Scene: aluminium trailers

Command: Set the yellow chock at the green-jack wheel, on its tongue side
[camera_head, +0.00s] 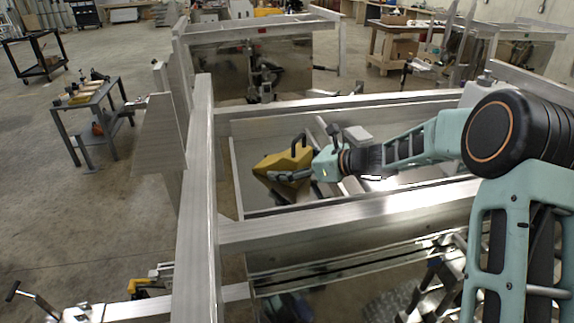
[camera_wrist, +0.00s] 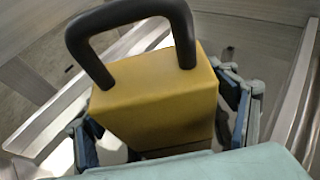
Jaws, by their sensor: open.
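The yellow chock (camera_head: 285,162) with its dark handle is in the aluminium trailer bed, near the middle of the head view. In the wrist view the chock (camera_wrist: 160,100) fills the centre, its black loop handle toward the top. My gripper (camera_head: 291,176) is at the chock with its fingers open. In the wrist view one finger is on each side of the block; whether they touch it is unclear. The chock's underside is hidden. I cannot make out a green jack or its wheel in either view.
Trailer rails (camera_head: 335,217) and a tall post (camera_head: 196,180) surround the bed. A grey box (camera_head: 356,134) lies behind my wrist. A small work table (camera_head: 88,98) stands at the left, with open floor (camera_head: 85,215) in front of it.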

